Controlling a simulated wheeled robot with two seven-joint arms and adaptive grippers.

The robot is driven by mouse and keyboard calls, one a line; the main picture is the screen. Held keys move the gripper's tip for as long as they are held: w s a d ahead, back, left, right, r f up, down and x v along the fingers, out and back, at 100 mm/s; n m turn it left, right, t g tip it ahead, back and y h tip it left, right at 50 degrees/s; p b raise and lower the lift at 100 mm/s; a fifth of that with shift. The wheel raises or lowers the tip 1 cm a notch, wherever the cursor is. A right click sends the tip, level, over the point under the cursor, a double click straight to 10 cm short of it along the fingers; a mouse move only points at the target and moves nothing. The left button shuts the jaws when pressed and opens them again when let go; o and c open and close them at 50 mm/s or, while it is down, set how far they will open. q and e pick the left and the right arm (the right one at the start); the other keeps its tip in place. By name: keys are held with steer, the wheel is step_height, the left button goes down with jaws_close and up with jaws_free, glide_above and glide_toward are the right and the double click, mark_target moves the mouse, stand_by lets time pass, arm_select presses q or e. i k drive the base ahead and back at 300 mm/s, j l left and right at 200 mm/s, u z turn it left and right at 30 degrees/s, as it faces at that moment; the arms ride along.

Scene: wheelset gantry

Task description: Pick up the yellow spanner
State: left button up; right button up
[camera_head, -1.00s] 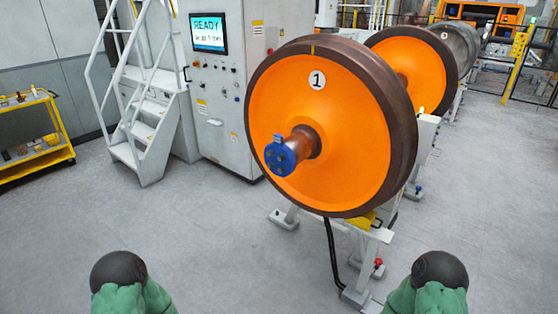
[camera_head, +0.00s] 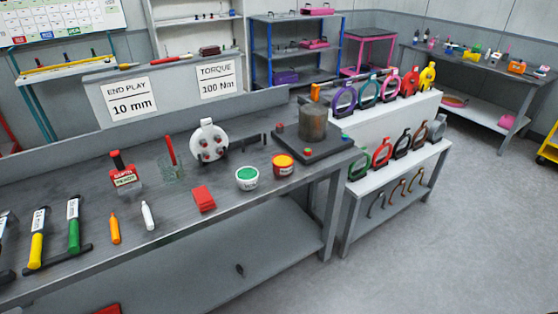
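No plainly marked yellow spanner stands out, and I cannot tell which item the task names. A yellow-handled tool (camera_head: 37,240) with a white label lies at the left end of the grey bench (camera_head: 180,206), beside a green-handled one (camera_head: 73,225). A yellow ring-shaped tool (camera_head: 427,76) stands at the right end of the upper rack tier. Small thin hooked tools (camera_head: 397,194), some yellowish, hang at the front of the lower white rack (camera_head: 352,215). Neither of my grippers is in view.
The bench also holds a red box (camera_head: 204,199), a green-topped tub (camera_head: 247,178), a red-and-yellow tub (camera_head: 283,165) and a dark plate with a cylinder (camera_head: 312,122). A blue shelf (camera_head: 283,48) stands behind. Open floor (camera_head: 460,220) lies at right.

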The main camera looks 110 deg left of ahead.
mark_target(35, 263)
steer(key=u, duration=5.35)
